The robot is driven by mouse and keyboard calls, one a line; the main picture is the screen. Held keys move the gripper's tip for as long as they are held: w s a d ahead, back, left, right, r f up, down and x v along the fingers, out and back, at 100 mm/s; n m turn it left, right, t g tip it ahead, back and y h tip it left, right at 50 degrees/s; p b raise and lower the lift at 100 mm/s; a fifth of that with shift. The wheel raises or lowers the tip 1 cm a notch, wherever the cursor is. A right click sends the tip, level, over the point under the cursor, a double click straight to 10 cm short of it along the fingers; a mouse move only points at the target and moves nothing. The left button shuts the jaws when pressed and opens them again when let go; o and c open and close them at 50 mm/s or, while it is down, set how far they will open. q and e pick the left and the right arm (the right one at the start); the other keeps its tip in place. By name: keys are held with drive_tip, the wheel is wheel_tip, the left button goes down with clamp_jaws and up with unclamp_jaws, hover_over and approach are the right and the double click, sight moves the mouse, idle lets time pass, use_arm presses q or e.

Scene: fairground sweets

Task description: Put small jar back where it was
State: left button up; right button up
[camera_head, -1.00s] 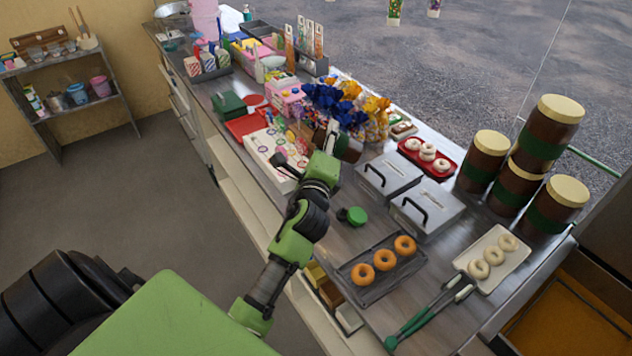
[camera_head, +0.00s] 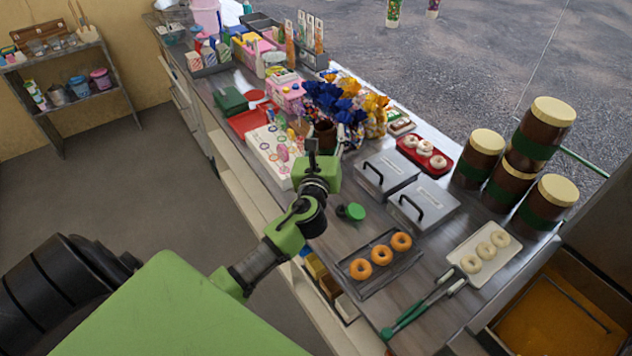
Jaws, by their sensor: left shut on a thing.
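A small brown jar (camera_head: 325,134) is between the fingers of my left gripper (camera_head: 324,146), which is shut on it. The jar looks roughly upright and its top looks open and dark. It is just in front of the blue- and gold-wrapped sweets, beside the white patterned box; I cannot tell whether it touches the counter. The fingers hide part of its lower side. A green lid (camera_head: 352,212) lies on the counter, to the right of my left wrist. My right gripper is out of view.
Two grey lidded boxes (camera_head: 424,205) stand right of the gripper. A tray of orange doughnuts (camera_head: 375,280), tongs (camera_head: 425,307) and a white doughnut tray (camera_head: 488,273) are nearer. Large brown jars (camera_head: 533,135) stand at right. Blue-wrapped sweets (camera_head: 335,97) crowd behind. Some bare counter surrounds the lid.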

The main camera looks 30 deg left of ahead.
use_arm(q)
drive_tip(key=shift+r+m, duration=0.2)
drive_tip(key=shift+m, duration=0.9)
